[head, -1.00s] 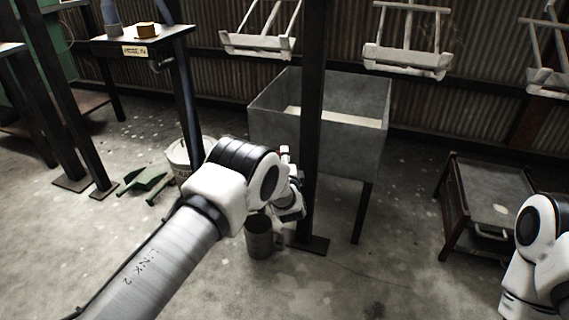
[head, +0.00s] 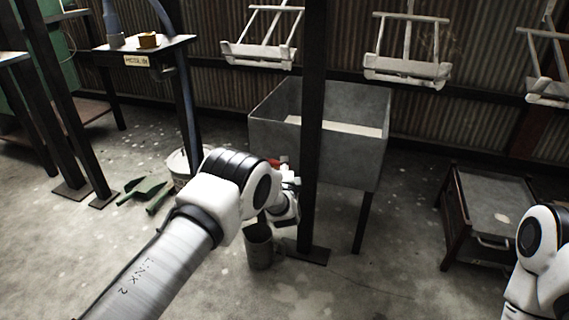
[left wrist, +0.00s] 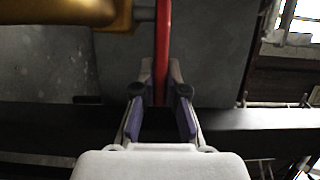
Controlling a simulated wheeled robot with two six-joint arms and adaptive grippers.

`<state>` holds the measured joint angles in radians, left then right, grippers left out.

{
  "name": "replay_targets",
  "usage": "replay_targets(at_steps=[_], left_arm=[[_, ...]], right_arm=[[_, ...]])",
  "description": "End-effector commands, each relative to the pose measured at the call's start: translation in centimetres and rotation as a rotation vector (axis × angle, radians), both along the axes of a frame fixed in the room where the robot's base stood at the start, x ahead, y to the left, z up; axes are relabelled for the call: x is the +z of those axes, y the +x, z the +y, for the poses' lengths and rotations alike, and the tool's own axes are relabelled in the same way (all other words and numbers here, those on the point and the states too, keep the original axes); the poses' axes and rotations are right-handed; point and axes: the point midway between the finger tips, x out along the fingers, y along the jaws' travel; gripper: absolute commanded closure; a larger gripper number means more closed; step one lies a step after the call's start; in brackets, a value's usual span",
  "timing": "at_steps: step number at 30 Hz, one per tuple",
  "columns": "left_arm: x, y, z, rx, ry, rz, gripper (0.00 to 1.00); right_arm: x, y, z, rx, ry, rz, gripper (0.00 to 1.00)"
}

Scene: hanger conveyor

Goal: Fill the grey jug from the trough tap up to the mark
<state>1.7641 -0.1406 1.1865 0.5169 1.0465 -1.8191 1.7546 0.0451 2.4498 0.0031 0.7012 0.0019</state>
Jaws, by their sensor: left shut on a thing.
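The grey jug (head: 258,252) stands upright on the floor below the left side of the grey metal trough (head: 350,152). A dark greenish streak shows at the jug's mouth; I cannot tell if it is water. The jug's mark and fill level cannot be made out. The tap's red lever (head: 274,163) shows just beyond my left wrist. In the left wrist view the red lever (left wrist: 162,45) runs between the fingers of my left gripper (left wrist: 161,95), which is shut on it. The brass tap body (left wrist: 75,12) is at upper left there. My right gripper is out of view.
A dark post (head: 313,130) stands in front of the trough, close to my left wrist. A white bucket (head: 178,165) and a green scoop (head: 141,188) are on the floor at left. A low cart (head: 490,205) stands at right. White hangers (head: 408,68) hang above.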

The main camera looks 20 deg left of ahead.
Motion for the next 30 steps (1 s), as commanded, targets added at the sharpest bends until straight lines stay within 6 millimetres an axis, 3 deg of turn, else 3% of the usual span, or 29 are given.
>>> replay_targets(at_steps=[12, 21, 30], left_arm=[[0.2, -1.6, 0.5, -0.263, 0.000, 0.005, 1.00], [-0.1, -2.5, 0.8, -0.435, -0.002, 0.004, 1.00], [-0.1, -2.8, 0.9, -0.495, -0.002, 0.004, 1.00]], right_arm=[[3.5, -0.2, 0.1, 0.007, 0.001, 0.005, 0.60], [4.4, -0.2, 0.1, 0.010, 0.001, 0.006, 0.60], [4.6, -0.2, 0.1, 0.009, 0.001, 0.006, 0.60]])
